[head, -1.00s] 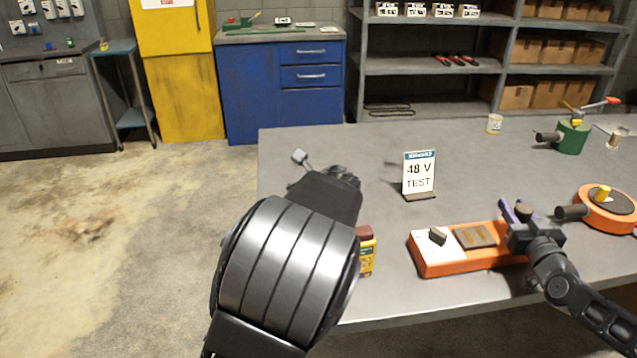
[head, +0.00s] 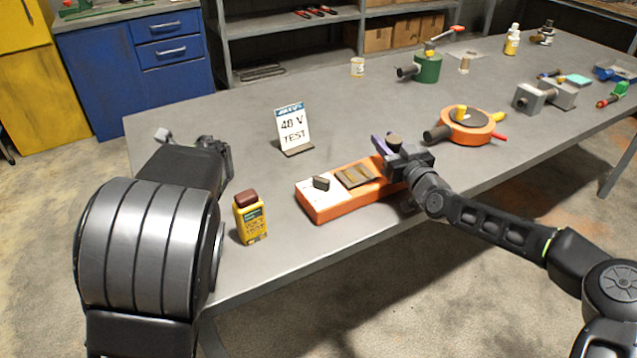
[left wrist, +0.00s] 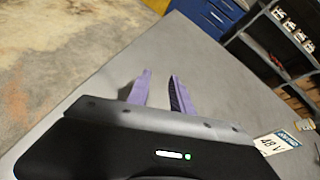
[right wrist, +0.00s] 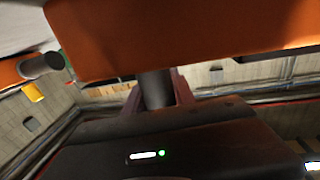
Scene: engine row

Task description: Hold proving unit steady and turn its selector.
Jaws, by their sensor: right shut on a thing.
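The proving unit (head: 325,207) is an orange box lying on the table near its front edge. Its selector (head: 320,183) is a dark knob on the white left part of its top, with nothing touching it. My right gripper (head: 391,148) is at the unit's right end, shut on its dark handle. In the right wrist view, the dark handle (right wrist: 157,88) stands between the fingers, against the orange body. My left gripper (left wrist: 158,84) is open and empty above the table's left part. In the head view my left arm largely hides its fingers.
A yellow bottle (head: 251,218) stands between my left arm and the unit. A "48 V TEST" sign (head: 292,130) stands behind the unit. An orange round device (head: 468,127) and a green one (head: 427,68) are farther right. The table between sign and left arm is clear.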

